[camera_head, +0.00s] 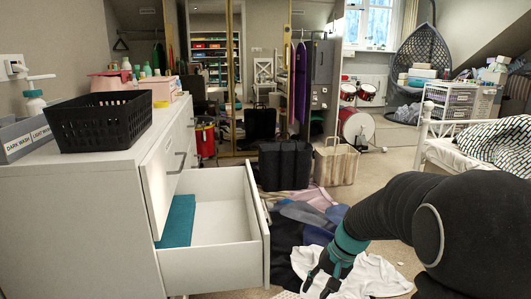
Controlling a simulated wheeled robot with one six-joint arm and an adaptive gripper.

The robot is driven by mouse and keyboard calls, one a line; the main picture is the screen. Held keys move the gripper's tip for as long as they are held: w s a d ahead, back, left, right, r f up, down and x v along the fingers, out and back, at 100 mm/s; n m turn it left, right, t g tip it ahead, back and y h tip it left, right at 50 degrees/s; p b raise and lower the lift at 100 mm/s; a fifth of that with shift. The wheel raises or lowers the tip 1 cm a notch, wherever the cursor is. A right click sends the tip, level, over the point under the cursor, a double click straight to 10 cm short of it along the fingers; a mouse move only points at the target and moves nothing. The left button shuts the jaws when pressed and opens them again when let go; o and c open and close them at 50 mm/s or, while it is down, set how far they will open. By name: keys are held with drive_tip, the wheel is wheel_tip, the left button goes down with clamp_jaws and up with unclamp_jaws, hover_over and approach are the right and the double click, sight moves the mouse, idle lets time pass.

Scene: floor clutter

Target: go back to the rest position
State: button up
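My gripper (322,284) is at the bottom centre, at the end of my dark arm with a teal band. It points down in front of a white cloth (378,277) on the floor. Its fingertips are partly cut off by the picture's lower edge, so I cannot tell whether it is open, shut or touching the cloth.
A white dresser (90,215) stands left with an open drawer (212,270) holding a teal folded item (178,222). A black basket (98,122) sits on top. Clothes (300,212) litter the floor. A bed (450,155) stands right; carpet shows between.

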drive_tip(key=s+d+r+n+t+h+p, duration=0.1)
drive_tip(key=s+r+n+t+h+p, duration=0.1)
drive_tip(key=s+r, duration=0.8)
drive_tip(key=s+d+r+n+t+h+p, duration=0.1)
drive_tip(key=s+r+t+h+p, duration=0.1)
drive_tip(key=s+r, duration=0.8)
drive_tip(key=s+t+p, duration=0.1)
drive_tip(key=p, duration=0.1)
drive_tip(key=shift+s+d+n+p, duration=0.3)
drive_tip(key=shift+n, duration=0.1)
drive_tip(key=shift+d, duration=0.1)
